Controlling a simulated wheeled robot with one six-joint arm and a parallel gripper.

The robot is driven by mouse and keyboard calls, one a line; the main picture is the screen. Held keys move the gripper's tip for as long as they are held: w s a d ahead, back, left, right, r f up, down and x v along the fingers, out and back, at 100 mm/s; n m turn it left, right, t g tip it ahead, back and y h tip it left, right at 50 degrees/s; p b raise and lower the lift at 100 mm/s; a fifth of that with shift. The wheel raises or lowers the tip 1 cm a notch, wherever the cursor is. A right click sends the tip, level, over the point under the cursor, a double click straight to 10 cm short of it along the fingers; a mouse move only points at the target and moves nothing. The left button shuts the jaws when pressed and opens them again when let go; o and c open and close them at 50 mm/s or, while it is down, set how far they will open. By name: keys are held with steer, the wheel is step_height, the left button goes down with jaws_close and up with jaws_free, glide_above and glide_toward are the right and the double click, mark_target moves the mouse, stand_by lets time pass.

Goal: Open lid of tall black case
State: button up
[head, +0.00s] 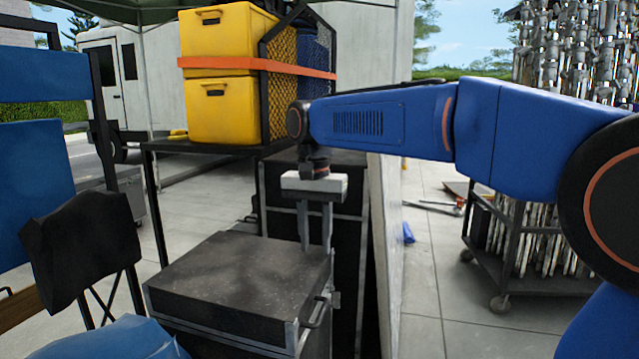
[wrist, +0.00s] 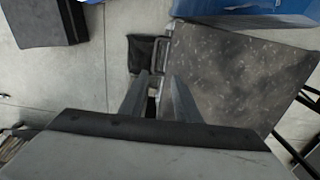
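A black case (head: 240,275) with a speckled, dusty top and metal edging stands in front of me. Its lid lies flat and looks shut. A metal handle (head: 317,311) and small hardware are on its right side. In the wrist view the case top (wrist: 235,85) fills the right, with the handle (wrist: 163,57) at its edge. My gripper (head: 315,247) points down by the case's right rear corner. In the wrist view its two fingers (wrist: 160,76) are apart with nothing held between them. I cannot tell their exact height over the lid edge.
A taller black case (head: 345,225) stands behind, next to a pale wall panel (head: 388,230). Yellow bins (head: 220,110) sit on a black table to the rear left. A chair (head: 85,250) is at left.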

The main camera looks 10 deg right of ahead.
step_height(320, 180, up, 13)
steer(key=shift+s+d, duration=0.15)
steer(key=shift+d, duration=0.3)
stand_by(1.4)
steer(key=shift+f, duration=0.1)
stand_by(0.4)
steer(key=y, duration=0.2)
glide_toward(324, 309)
steer(key=shift+t, duration=0.4)
steer(key=f, duration=0.5)
steer(key=a+f, duration=0.1)
steer(key=f, duration=0.1)
steer(key=shift+s+a+f, duration=0.1)
steer(key=shift+s+f, duration=0.1)
steer(key=shift+f, duration=0.1)
jaws_close()
